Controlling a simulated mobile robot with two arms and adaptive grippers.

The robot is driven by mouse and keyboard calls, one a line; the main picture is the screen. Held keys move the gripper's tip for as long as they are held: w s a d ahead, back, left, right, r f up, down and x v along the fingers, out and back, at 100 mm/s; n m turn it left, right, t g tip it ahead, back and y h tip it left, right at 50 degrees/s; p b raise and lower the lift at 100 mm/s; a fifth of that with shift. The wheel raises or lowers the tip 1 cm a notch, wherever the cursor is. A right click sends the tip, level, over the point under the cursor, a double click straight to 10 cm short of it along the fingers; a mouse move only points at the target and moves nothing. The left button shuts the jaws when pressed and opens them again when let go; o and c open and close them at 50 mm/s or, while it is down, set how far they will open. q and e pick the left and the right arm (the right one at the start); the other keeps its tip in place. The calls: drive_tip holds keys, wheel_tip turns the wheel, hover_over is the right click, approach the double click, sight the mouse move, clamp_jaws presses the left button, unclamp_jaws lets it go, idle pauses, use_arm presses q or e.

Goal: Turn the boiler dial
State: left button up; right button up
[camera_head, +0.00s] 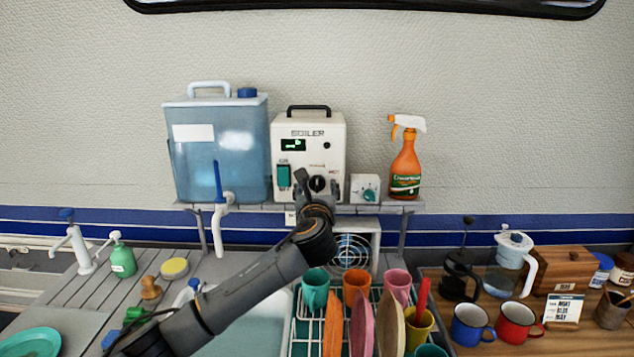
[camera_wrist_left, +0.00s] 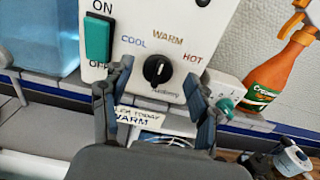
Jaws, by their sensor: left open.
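The boiler (camera_head: 310,131) is a white box with a black handle on a shelf against the wall. Its black dial (camera_head: 318,183) sits low on the front, and it also shows in the left wrist view (camera_wrist_left: 157,70) between COOL, WARM and HOT labels, its white mark pointing up near WARM. A green ON/OFF switch (camera_wrist_left: 98,38) is left of the dial. My left gripper (camera_head: 317,180) is in front of the boiler's lower front. In the left wrist view its open fingers (camera_wrist_left: 158,84) are on either side of the dial, apart from it. My right gripper is not in view.
A blue water tank (camera_head: 220,150) stands left of the boiler. A small white box with a teal knob (camera_head: 368,192) and an orange spray bottle (camera_head: 405,165) stand to the right. A dish rack (camera_head: 303,333) with mugs and plates lies below my arm.

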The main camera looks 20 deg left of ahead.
sight(317, 184)
use_arm(q)
drive_tip(key=shift+x, duration=0.85)
drive_tip(key=shift+w+a, duration=0.1)
drive_tip(key=shift+w, duration=0.15)
drive_tip(key=c, duration=1.2)
drive_tip(key=shift+o, duration=0.2)
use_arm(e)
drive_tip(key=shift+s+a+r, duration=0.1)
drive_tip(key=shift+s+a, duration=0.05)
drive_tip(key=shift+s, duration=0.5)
